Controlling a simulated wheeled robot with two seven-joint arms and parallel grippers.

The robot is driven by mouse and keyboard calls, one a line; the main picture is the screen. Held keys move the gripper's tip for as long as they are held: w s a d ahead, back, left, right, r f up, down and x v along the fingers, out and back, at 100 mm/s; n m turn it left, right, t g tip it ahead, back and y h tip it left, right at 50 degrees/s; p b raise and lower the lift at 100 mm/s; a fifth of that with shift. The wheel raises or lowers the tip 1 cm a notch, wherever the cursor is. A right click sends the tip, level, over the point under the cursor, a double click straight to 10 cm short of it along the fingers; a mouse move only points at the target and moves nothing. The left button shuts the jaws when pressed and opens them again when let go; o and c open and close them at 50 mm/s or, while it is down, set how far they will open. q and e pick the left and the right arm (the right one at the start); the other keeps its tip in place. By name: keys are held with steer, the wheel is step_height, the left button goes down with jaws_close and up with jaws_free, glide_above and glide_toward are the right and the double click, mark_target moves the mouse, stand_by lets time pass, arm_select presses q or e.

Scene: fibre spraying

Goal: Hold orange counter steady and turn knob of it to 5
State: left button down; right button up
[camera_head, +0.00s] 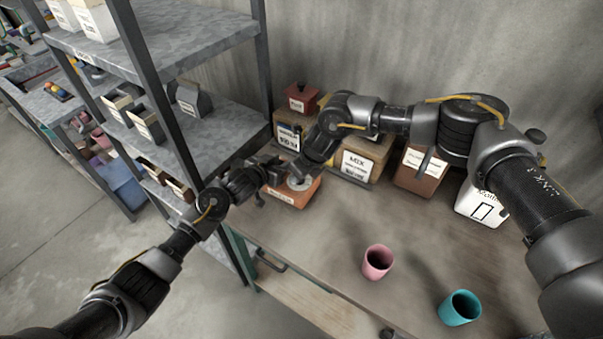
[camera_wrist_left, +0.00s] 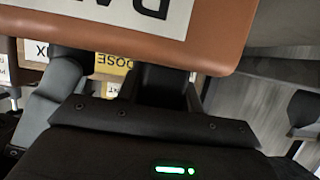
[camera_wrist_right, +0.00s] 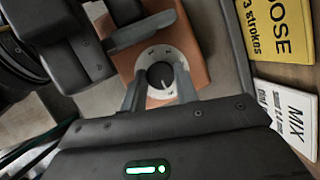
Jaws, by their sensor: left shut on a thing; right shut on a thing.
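The orange counter (camera_head: 309,192) sits at the left edge of the table, under both grippers. Its side and printed label fill the top of the left wrist view (camera_wrist_left: 232,24). My left gripper (camera_head: 270,176) is shut on the counter's body from the left; its fingertips are partly hidden. My right gripper (camera_wrist_right: 160,82) comes from above, with its fingers on either side of the dark knob (camera_wrist_right: 161,75), shut on it. A pale round dial (camera_wrist_right: 149,58) with marks surrounds the knob. The numbers are too small to read.
Labelled boxes, including the MIX box (camera_head: 365,164) and a brown box (camera_head: 420,170), stand behind. A white container (camera_head: 482,206) is at right. A pink cup (camera_head: 377,262) and a teal cup (camera_head: 460,308) stand in front. Metal shelving (camera_head: 205,125) is close on the left.

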arm_select(q)
steer(key=shift+w+a, duration=0.1)
steer(key=shift+a, duration=0.05)
arm_select(e)
steer(key=o, duration=1)
steer(key=v, duration=1.2)
steer(key=shift+a, duration=0.1)
arm_select(q)
steer(key=c, duration=0.8)
jaws_free()
steer(key=shift+c, duration=0.2)
